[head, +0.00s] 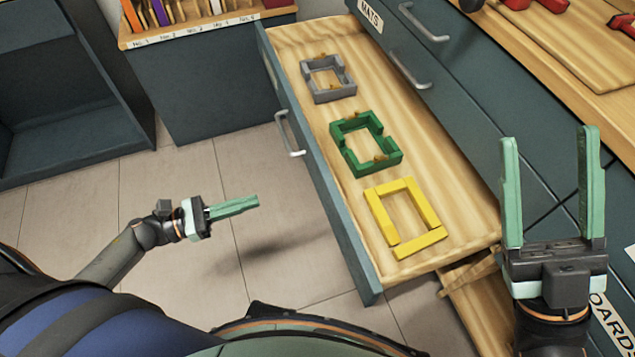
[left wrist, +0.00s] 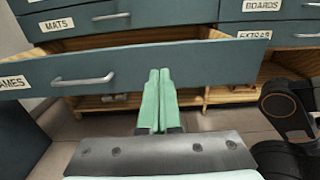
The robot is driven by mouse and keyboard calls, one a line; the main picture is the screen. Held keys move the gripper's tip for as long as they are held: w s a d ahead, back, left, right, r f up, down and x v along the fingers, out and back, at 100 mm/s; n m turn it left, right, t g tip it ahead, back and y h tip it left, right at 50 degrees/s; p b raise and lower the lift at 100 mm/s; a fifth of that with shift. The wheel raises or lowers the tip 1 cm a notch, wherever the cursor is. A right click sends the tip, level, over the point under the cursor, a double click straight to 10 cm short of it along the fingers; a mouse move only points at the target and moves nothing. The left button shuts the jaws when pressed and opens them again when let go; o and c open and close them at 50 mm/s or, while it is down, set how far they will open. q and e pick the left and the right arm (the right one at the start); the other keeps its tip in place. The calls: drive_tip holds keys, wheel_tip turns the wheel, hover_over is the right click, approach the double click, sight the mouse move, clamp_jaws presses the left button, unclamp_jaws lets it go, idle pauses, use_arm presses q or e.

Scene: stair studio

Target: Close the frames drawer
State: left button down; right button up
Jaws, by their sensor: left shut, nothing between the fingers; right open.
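The frames drawer (head: 320,193) is pulled far out of the cabinet. In it lie a grey frame (head: 328,78), a green frame (head: 366,142) and a yellow frame (head: 405,217). Its dark front panel with a metal handle (head: 288,133) faces left in the head view. The panel and its handle also show in the left wrist view (left wrist: 84,80), with a partly cut-off label. My left gripper (head: 257,202) is shut and empty, left of the front panel and apart from it in the head view. My right gripper (head: 547,143) is open and empty, right of the drawer.
A wooden worktop (head: 555,40) with red tools lies at the upper right above the MATS drawer (head: 405,50). A shelf unit with upright coloured items (head: 200,25) stands at the upper left. Clear tiled floor (head: 190,250) lies left of the drawer.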

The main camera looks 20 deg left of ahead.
sight(323, 181)
use_arm(q)
drive_tip(key=x, duration=1.4)
drive_tip(key=shift+b, duration=0.4)
use_arm(e)
drive_tip(key=shift+a+f, duration=0.1)
drive_tip(key=shift+f, duration=0.4)
